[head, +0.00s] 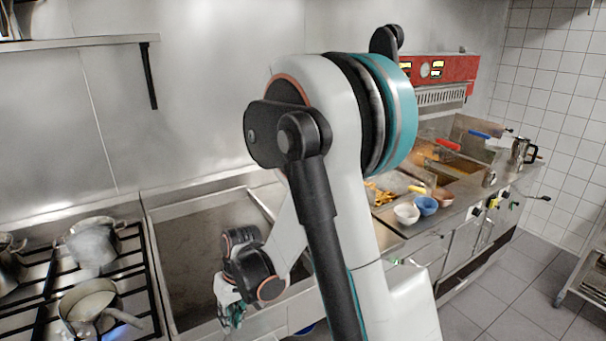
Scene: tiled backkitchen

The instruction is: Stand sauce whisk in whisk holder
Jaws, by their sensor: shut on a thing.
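My gripper (232,314) is low in the head view, by the front edge of the wide grey basin-like unit. It is small and partly hidden by my own wrist. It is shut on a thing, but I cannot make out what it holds. I cannot pick out the sauce whisk or the whisk holder in this view. My arm covers the middle of the picture and hides part of the counter.
A stove with pots (90,242) and a pan (88,303) stands at left. The grey basin unit (190,262) is beside it. Small bowls (407,213), fryers and a steel jug (520,150) are on the right counter.

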